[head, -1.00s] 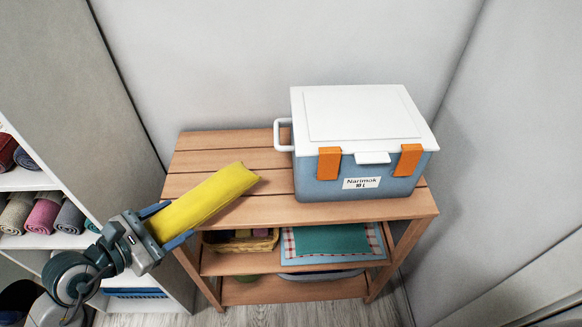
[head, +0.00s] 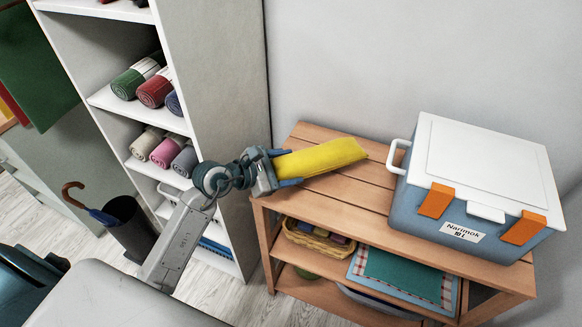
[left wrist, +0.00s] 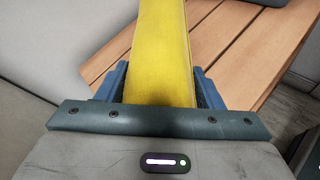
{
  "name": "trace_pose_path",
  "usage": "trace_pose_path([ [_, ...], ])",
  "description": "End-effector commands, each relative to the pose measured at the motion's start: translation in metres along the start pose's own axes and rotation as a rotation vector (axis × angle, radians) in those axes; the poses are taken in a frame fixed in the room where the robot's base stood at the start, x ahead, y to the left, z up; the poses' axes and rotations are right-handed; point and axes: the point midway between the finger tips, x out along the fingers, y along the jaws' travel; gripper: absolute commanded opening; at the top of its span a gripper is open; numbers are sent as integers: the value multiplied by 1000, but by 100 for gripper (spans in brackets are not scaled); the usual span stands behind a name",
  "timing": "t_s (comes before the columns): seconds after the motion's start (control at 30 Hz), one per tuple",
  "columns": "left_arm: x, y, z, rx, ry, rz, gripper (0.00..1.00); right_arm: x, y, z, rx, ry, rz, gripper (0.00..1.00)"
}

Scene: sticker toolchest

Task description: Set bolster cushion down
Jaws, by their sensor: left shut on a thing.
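The yellow bolster cushion (head: 322,158) is long and lies nearly level over the left part of the wooden shelf unit's slatted top (head: 368,187). My left gripper (head: 283,166) is shut on its near end, at the top's left edge. In the left wrist view the cushion (left wrist: 160,50) runs away from me between both fingers, with the slats (left wrist: 235,45) beneath it. I cannot tell whether its underside touches the slats. My right gripper is not in view.
A blue and white cooler box (head: 470,185) stands on the right of the top. Lower shelves hold a basket (head: 315,236) and folded cloths (head: 405,270). A white shelving unit (head: 215,120) with rolled towels stands at left, near an umbrella in a dark bin (head: 128,222).

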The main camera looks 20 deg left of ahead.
Motion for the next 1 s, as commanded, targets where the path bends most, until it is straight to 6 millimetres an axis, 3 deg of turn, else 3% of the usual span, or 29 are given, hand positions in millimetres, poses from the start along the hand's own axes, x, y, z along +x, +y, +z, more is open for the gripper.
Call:
trace_pose_path([
  [0.27,21,17,-2,-1,-1,0,39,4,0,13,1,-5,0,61],
  [0.5,30,2,-31,-2,0,-1,39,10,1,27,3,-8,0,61],
  [0.87,32,1,-34,0,0,0,39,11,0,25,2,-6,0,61],
  [0.9,31,1,-33,0,0,0,68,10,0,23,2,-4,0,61],
  [1.0,31,1,-33,0,0,0,82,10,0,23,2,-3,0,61],
])
